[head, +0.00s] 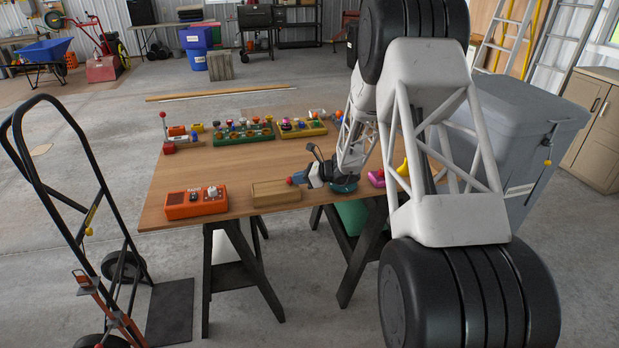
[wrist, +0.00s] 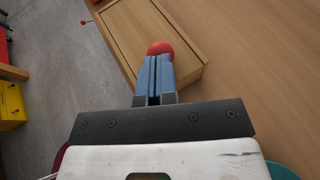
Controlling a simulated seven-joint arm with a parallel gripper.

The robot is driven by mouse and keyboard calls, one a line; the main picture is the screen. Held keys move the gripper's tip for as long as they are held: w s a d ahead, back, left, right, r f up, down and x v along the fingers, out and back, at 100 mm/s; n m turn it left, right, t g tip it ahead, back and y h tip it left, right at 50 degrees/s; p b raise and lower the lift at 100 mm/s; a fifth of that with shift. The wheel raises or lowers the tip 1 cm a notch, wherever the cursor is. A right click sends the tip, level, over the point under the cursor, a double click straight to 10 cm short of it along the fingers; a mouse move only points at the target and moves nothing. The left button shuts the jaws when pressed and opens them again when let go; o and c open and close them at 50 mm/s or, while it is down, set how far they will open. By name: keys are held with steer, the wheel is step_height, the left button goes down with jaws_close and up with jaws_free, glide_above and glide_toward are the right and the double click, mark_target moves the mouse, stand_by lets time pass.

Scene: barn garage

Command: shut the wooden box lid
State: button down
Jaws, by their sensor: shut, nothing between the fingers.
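The wooden box (head: 275,194) is light brown and low, near the table's front edge in the head view. Its flat lid (wrist: 128,38) lies level within the box's raised side rims in the wrist view and appears to cover most or all of the top. A red ball (wrist: 160,47) is at the box's right end. My gripper (head: 299,178) has its blue fingers shut together, with nothing between them. The fingertips (wrist: 158,58) are right at the red ball and hide part of it. I cannot tell whether they touch it.
An orange-red device (head: 195,203) stands left of the box. Several coloured toy boards (head: 243,132) lie at the table's back. Pink and yellow things (head: 377,178) are to the right, partly behind my arm. The wooden table (head: 230,172) is clear behind the box.

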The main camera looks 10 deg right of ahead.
steer(key=shift+a, duration=0.5)
steer(key=shift+s+d+r, duration=0.1)
steer(key=shift+d, duration=0.05)
steer(key=v, duration=1.4)
steer(key=shift+d, duration=0.35)
